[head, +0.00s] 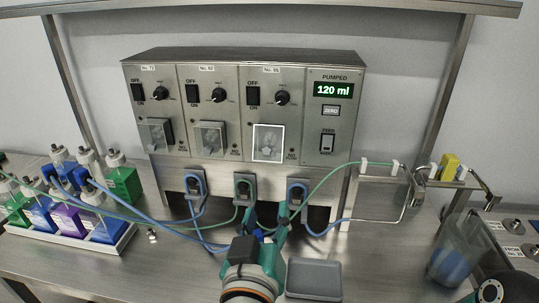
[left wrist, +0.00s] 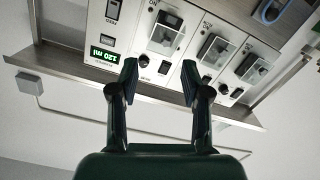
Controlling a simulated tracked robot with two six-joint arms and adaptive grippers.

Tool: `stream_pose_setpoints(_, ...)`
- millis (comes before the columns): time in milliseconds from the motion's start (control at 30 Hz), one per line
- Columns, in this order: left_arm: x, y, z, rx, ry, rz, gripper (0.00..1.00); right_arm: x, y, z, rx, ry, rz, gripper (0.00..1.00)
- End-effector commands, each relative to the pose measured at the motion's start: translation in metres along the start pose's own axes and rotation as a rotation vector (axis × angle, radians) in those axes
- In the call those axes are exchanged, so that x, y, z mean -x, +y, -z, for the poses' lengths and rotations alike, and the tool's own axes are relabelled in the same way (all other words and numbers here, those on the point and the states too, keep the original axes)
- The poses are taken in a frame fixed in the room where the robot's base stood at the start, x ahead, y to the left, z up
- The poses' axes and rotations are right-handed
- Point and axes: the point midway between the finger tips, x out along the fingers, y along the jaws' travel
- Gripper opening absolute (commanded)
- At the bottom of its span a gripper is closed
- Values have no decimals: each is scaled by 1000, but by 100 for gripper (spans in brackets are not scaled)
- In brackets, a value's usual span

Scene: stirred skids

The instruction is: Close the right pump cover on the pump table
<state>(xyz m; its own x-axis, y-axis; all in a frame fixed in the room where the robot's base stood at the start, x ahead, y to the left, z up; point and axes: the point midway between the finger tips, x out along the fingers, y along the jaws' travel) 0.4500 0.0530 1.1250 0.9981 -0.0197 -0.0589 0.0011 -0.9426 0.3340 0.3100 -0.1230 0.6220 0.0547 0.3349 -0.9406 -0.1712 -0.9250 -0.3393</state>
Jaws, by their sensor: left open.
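The pump unit (head: 245,57) stands at the back of the table with three pump heads in a row. The right pump cover (head: 268,142) is a clear pane with a bright white rim, under the third dial; I cannot tell for sure whether it is fully shut. In the left wrist view, which is upside down, this cover (left wrist: 165,35) is the one nearest the display. My left gripper (head: 262,230) is open and empty, below and in front of the unit, apart from the cover. It also shows in the left wrist view (left wrist: 159,80).
The middle cover (head: 210,137) and left cover (head: 156,134) are beside it. Blue and green hoses run low across the table near my left gripper. A grey tray (head: 313,278) lies to its right. Bottles stand at left, a clear beaker (head: 455,250) at right.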

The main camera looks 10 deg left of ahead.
Motion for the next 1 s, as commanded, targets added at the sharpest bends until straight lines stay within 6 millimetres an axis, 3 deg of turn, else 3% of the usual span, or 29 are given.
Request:
stream_pose_setpoints(167,9,-3,18,-132,74,67,47,1,0,0,0,0,0,0)
stream_pose_setpoints(367,-5,-6,22,-149,82,81,47,2,-1,0,0,0,0,0)
stream_pose_setpoints(1000,-130,-16,33,-148,80,81,47,18,-6,0,0,0,0,0)
